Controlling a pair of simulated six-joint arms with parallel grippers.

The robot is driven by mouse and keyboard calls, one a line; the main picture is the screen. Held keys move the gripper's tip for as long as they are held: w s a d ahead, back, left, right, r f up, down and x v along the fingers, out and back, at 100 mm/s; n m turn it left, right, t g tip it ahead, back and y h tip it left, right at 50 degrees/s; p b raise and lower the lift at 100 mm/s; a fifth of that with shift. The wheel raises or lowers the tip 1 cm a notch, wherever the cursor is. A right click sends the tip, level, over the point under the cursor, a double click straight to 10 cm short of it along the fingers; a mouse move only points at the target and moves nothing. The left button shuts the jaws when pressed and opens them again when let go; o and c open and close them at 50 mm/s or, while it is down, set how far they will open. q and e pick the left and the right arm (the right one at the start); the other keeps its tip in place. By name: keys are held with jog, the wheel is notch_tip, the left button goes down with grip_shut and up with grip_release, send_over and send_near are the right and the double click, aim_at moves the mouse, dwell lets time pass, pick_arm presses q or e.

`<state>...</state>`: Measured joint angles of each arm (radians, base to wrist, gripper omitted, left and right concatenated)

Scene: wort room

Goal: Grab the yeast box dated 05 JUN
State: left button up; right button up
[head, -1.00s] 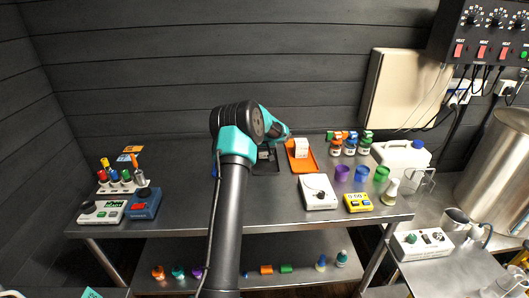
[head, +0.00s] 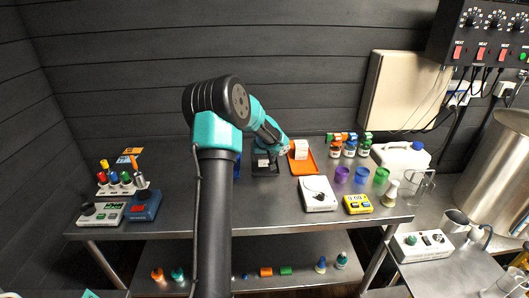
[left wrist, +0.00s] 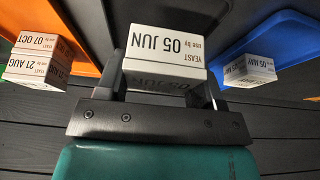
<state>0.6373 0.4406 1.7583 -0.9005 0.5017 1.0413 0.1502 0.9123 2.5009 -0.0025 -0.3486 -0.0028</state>
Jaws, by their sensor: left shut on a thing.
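The white yeast box printed 05 JUN (left wrist: 165,46) is between the fingers of my left gripper (left wrist: 164,84) in the left wrist view, and the jaws are shut on it. The lower part of its near face is hidden by the gripper. In the head view my left gripper (head: 265,154) is at the black tray (head: 265,170), largely hidden by its own arm. I cannot tell whether the box is clear of the tray. My right gripper is in neither view.
Boxes marked 07 OCT (left wrist: 43,43) and 21 AUG (left wrist: 36,72) are at the orange tray (head: 309,168). A box marked 05 MAY (left wrist: 249,70) is at the blue tray (left wrist: 273,35).

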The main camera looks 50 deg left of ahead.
pick_arm(q)
jog(key=s+d, duration=0.2)
jog(key=d, duration=0.1)
jog(key=s+d, duration=0.1)
jog(key=d, duration=0.1)
jog(key=shift+s+r, duration=0.25)
jog(key=shift+r, duration=0.05)
jog(key=shift+w, duration=0.1)
